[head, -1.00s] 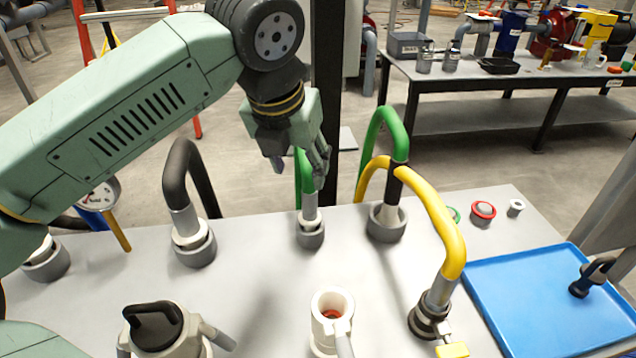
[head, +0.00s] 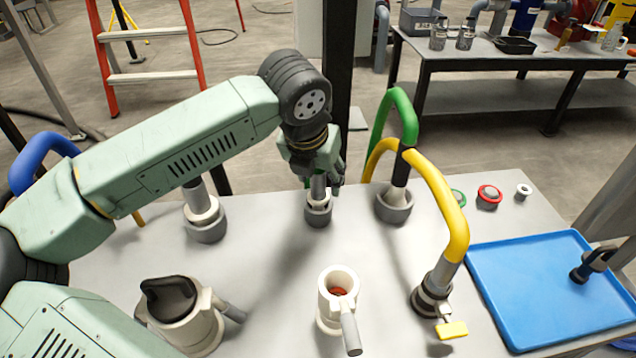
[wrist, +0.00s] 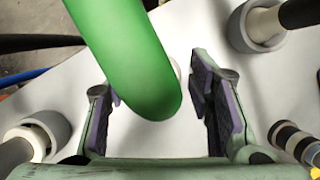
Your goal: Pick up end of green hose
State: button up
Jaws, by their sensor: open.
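The green hose (head: 402,114) arches behind the table; its right end goes down into a black sleeve and a grey socket (head: 394,204). Its other end has a metal fitting (head: 318,188) in a smaller grey socket (head: 318,212), largely covered by my gripper (head: 322,186) in the head view. In the wrist view the green hose (wrist: 125,60) comes from the top and its bend reaches between my open fingers (wrist: 165,110). The purple-padded fingers stand apart on either side of it. The fitting is hidden below the hose there.
A yellow hose (head: 440,195) arches close on the right. A blue tray (head: 550,290) holds a black-handled part. A white cup-like port (head: 338,290) and a black-capped port (head: 175,300) stand in front. Another metal fitting (head: 200,200) stands left. The table between them is bare.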

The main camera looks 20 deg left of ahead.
jog(key=shift+c, duration=0.2)
grip_shut()
dwell(0.4)
